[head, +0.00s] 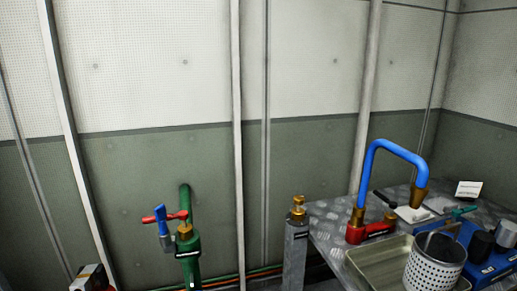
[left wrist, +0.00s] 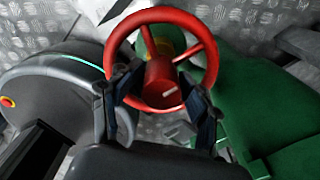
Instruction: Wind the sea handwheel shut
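In the left wrist view a red handwheel (left wrist: 208,50) with spokes and a thick red hub stands in front of a green body (left wrist: 245,100). My left gripper (left wrist: 162,82) reaches to the wheel with its two dark fingers spread, one on each side of the hub. The fingers overlap the lower rim, and a gap shows between each fingertip and the hub. Whether they touch the rim or spokes I cannot tell. Neither gripper shows in the head view, and I cannot identify this wheel there. My right gripper is in no view.
The head view shows a green pipe (head: 192,247) with a red and blue handle (head: 165,218). A metal bench (head: 330,220) at right bears a blue bent pipe (head: 400,152), a perforated can (head: 433,266) and a tray (head: 365,272). A grey rounded housing (left wrist: 55,85) sits left of the wheel.

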